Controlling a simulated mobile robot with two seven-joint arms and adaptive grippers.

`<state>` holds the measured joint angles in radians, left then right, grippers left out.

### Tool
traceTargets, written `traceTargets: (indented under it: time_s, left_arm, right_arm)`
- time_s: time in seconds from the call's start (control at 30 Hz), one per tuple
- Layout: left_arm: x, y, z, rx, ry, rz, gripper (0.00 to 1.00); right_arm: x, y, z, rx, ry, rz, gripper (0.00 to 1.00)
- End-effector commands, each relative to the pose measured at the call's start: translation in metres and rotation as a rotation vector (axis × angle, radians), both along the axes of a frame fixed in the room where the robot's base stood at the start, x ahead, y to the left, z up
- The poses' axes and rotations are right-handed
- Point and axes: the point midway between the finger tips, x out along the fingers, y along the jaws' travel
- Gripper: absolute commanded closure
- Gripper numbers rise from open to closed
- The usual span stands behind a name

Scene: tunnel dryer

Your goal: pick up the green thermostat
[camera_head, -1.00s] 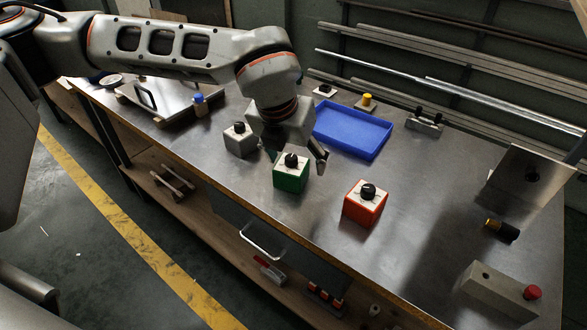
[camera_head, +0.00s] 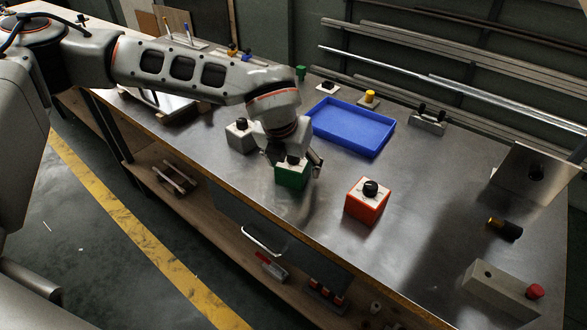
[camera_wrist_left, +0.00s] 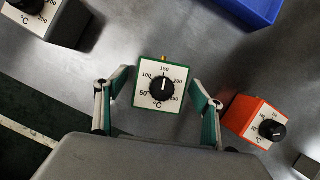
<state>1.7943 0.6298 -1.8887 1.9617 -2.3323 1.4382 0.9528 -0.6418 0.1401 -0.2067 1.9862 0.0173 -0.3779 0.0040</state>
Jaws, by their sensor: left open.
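The green thermostat (camera_head: 291,176) is a small green box with a pale dial face and a black knob. It stands on the steel bench near the front edge. My left gripper (camera_head: 293,168) is over it, partly covering its top in the head view. In the left wrist view, the thermostat (camera_wrist_left: 163,84) sits between the two spread fingers of the left gripper (camera_wrist_left: 160,95), with gaps visible on both sides. The left gripper is open and holds nothing. My right gripper is not in view.
A grey thermostat (camera_head: 240,136) stands close on the left and a red-orange thermostat (camera_head: 367,202) on the right. A blue tray (camera_head: 350,127) lies behind. A grey box with a red button (camera_head: 505,287) is at the right. The bench between the red-orange thermostat and tray is clear.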

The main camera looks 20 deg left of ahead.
Motion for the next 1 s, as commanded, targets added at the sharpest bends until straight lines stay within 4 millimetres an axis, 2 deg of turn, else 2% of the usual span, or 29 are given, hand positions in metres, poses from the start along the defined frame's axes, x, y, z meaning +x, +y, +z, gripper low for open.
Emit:
traceTargets:
  time_s: [0.07, 0.23, 0.27, 0.57, 0.73, 0.87, 1.0]
  left_arm:
    - [0.000, 0.000, 0.000, 0.000, 0.000, 0.000, 0.32]
    - [0.000, 0.000, 0.000, 0.000, 0.000, -0.001, 0.73]
    - [0.000, 0.000, 0.000, 0.000, 0.000, -0.001, 0.78]
    - [0.000, 0.000, 0.001, -0.001, -0.001, -0.001, 0.78]
    - [0.001, 0.000, 0.010, 0.000, -0.003, -0.001, 0.78]
    - [0.000, -0.001, 0.026, -0.001, -0.003, 0.000, 0.78]
    - [0.001, -0.001, 0.055, -0.001, -0.006, 0.000, 0.78]
  right_arm:
    - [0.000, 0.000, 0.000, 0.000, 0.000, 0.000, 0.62]
    - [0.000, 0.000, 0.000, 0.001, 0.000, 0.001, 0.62]
    - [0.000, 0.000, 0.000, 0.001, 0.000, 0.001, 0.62]
    - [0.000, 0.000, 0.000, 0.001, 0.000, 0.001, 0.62]
    - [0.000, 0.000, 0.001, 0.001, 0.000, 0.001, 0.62]
    - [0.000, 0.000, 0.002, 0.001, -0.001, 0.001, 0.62]
    - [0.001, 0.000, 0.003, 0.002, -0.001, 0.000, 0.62]
